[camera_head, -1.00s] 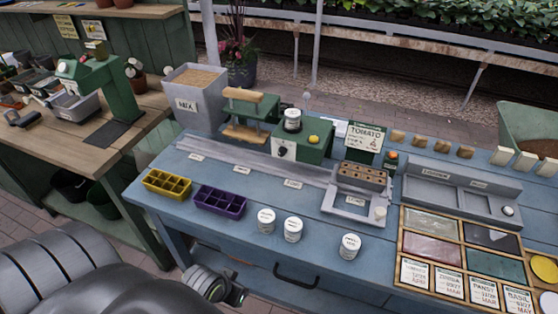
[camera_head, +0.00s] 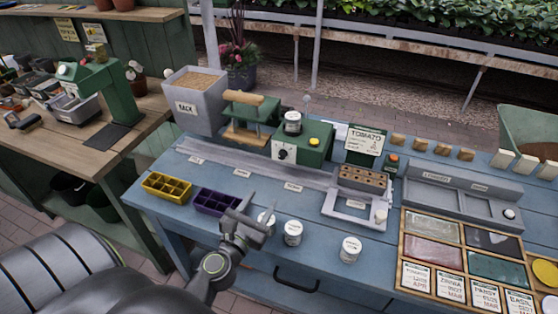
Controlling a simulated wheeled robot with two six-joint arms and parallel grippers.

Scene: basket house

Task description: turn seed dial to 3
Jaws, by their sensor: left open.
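The seed dial (camera_head: 282,154) is a small dark knob on a white plate on the front of a green machine (camera_head: 314,160). The machine has a yellow button on top and a white-lidded jar (camera_head: 293,122) standing on it. The number that the dial points to is too small to read. My left gripper (camera_head: 258,222) is open over the table's front part, nearer to me than the dial and clearly apart from it. My right gripper is not in view.
Two more white tins (camera_head: 293,233) (camera_head: 350,249) stand near the table's front edge. A yellow tray (camera_head: 167,187) and a purple tray (camera_head: 216,201) lie to the left. A grey fixture with a brown block (camera_head: 364,179) stands right of the machine.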

